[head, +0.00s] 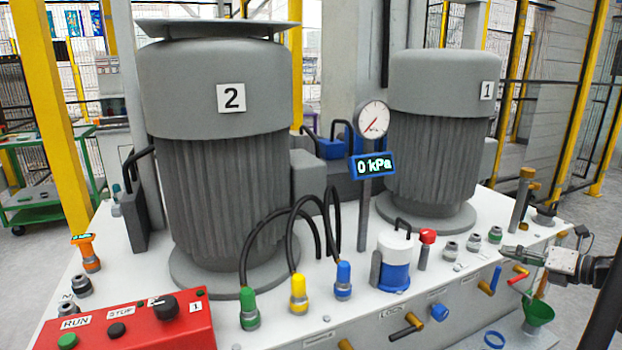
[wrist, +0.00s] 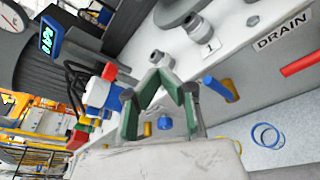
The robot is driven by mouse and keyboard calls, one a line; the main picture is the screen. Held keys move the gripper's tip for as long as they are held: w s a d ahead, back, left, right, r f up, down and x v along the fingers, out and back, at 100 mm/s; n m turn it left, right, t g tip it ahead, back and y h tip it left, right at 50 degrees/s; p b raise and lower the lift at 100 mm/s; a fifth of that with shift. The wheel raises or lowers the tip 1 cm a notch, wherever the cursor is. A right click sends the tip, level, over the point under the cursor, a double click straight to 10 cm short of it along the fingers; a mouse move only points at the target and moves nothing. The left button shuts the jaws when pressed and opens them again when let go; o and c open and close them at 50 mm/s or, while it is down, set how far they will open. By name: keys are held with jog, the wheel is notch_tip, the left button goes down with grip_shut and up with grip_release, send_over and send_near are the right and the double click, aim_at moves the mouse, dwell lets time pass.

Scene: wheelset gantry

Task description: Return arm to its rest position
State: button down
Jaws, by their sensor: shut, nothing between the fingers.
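My gripper (head: 505,250) is at the right of the head view, over the right front edge of the white bench (head: 345,315). In the wrist view my gripper (wrist: 160,74) has its green-padded fingers meeting at the tips, with nothing held. Grey fittings on the bench top show just beyond the fingertips in the wrist view, one of them by a label "1" (wrist: 210,47). My arm comes in from the right edge of the head view; most of it is out of sight.
Motor 2 (head: 215,180) and motor 1 (head: 440,130) stand on the bench. A gauge (head: 373,119) with a 0 kPa display (head: 373,166) stands between them. Handles stick out along the bench front, including a red handle (wrist: 302,62). A green funnel (head: 537,313) is below my gripper.

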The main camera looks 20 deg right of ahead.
jog(key=w+a+r+m+t+h+p, duration=0.1)
jog(key=w+a+r+m+t+h, duration=0.25)
jog(key=r, duration=0.55)
jog(key=w+a+r+m+t+p, duration=0.1)
jog(key=w+a+r+m, duration=0.1)
jog(key=w+a+r, duration=0.6)
jog(key=s+a+r+m+h+p, duration=0.1)
jog(key=a+r+m+h, duration=0.25)
jog(key=r+m, duration=0.25)
jog(key=s+a+r+m+h+p, duration=0.1)
jog(key=a+r+m+h+p, duration=0.1)
jog(key=r+m+h, duration=0.35)
jog(key=s+a+f+m+g+y+p, duration=0.2)
jog(key=s+a+f+m+g, duration=0.4)
jog(key=a, duration=0.8)
jog(key=s+a+f+m+g+y+p, duration=0.2)
jog(key=s+a+f+m+g+y, duration=0.3)
jog(key=s+a+f+m, duration=0.3)
jog(key=s+a+f+g, duration=0.1)
jog(key=s+a+f, duration=0.3)
jog(key=s+a, duration=0.3)
jog(key=shift+s+m, duration=0.3)
jog(key=shift+s, duration=0.7)
